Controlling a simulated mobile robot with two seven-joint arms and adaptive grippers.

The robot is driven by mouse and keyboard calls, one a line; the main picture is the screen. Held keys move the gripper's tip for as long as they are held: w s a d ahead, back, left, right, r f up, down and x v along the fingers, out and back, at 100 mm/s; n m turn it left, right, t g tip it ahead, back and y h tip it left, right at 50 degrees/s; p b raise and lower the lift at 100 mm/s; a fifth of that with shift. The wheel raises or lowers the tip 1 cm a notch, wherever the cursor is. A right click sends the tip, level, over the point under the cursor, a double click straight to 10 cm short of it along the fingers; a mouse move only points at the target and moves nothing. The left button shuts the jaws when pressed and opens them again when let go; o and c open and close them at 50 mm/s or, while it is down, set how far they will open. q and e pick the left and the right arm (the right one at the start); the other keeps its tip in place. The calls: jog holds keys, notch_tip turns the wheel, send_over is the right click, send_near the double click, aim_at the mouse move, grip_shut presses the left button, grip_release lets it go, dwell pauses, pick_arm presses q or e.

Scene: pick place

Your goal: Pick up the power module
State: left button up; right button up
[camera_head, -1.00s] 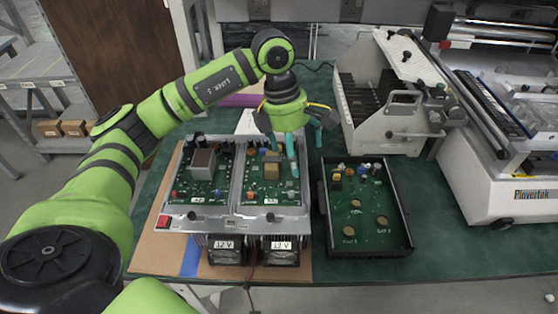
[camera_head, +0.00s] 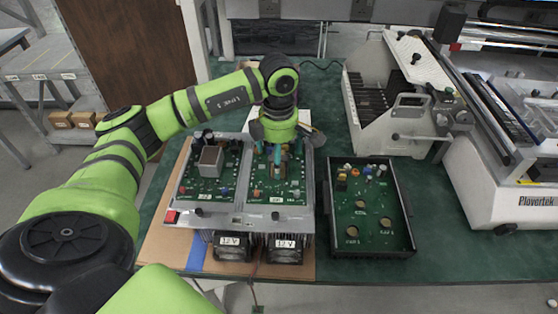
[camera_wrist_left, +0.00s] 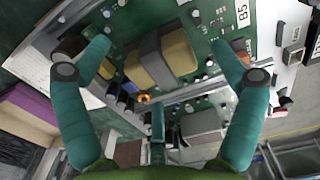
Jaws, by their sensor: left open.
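The task's power module is not labelled in view. The likely match is a yellow-and-grey block (camera_wrist_left: 163,58) on the right green circuit board (camera_head: 262,192). In the head view the block (camera_head: 281,171) is partly hidden behind my fingers. My left gripper (camera_head: 277,155) points down over it. In the left wrist view my left gripper (camera_wrist_left: 160,50) is open, with teal fingers spread on both sides of the block and a third finger nearer the wrist. The fingers look apart from the block; their exact height above the board is unclear. My right gripper is not in view.
A grey metal block (camera_head: 210,162) stands on the left board. Two fans (camera_head: 233,246) sit at the unit's front. A black tray (camera_head: 408,235) holding another board lies to the right. A white rack machine (camera_head: 420,50) stands behind it. Green tabletop (camera_head: 470,262) is clear at front right.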

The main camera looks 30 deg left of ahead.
pick_arm(q)
jog(key=shift+s, duration=0.1)
jog(key=c, duration=1.9)
jog(key=shift+r, duration=0.25)
grip_shut()
jog(key=shift+w, duration=0.2)
